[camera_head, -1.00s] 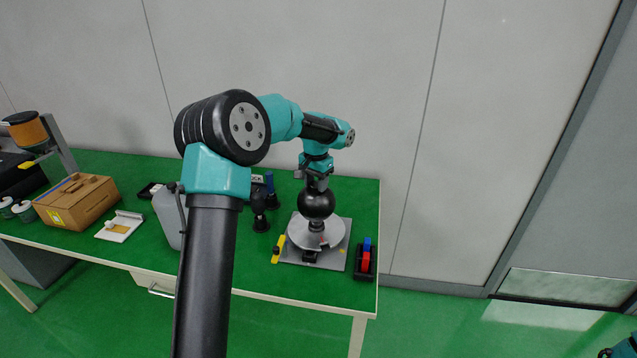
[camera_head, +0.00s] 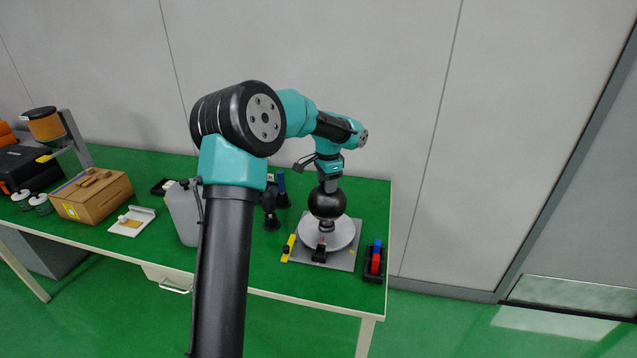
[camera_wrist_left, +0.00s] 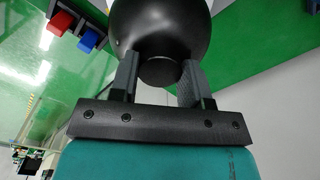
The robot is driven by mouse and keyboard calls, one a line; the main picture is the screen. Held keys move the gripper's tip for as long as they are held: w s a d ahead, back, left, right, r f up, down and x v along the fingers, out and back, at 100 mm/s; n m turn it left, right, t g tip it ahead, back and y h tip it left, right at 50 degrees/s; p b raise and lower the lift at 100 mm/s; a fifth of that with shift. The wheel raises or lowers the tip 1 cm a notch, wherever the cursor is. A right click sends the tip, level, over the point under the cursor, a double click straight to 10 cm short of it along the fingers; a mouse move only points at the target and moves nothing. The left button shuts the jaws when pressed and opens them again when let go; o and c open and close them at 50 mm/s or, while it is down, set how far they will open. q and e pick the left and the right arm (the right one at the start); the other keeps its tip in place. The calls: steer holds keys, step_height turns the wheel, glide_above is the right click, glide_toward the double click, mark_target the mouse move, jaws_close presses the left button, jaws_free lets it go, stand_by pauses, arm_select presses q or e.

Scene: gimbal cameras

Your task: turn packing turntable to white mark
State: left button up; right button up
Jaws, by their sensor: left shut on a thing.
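The packing turntable is a light grey disc (camera_head: 345,233) on a grey square base plate (camera_head: 343,262) at the right of the green table. A black ball-shaped knob (camera_head: 326,204) stands over the disc on a short stem. My left gripper (camera_head: 328,184) comes down from above and is shut on the top of this knob. In the left wrist view its two fingers hold a short dark neck (camera_wrist_left: 160,72) of the knob. A small red piece (camera_head: 322,242) lies at the disc's front, beside a black block (camera_head: 319,255). I cannot make out a white mark. My right gripper is out of view.
A yellow bar (camera_head: 289,247) lies at the plate's left. A black tray (camera_head: 374,264) with red and blue pieces is at its right, near the table edge. Dark upright pieces (camera_head: 271,215), a grey canister (camera_head: 185,213) and a cardboard box (camera_head: 92,196) stand to the left.

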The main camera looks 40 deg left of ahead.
arm_select(q)
jaws_close()
steer(key=o, duration=1.3)
jaws_free()
step_height(320, 180, up, 17)
steer(key=shift+r, duration=0.2)
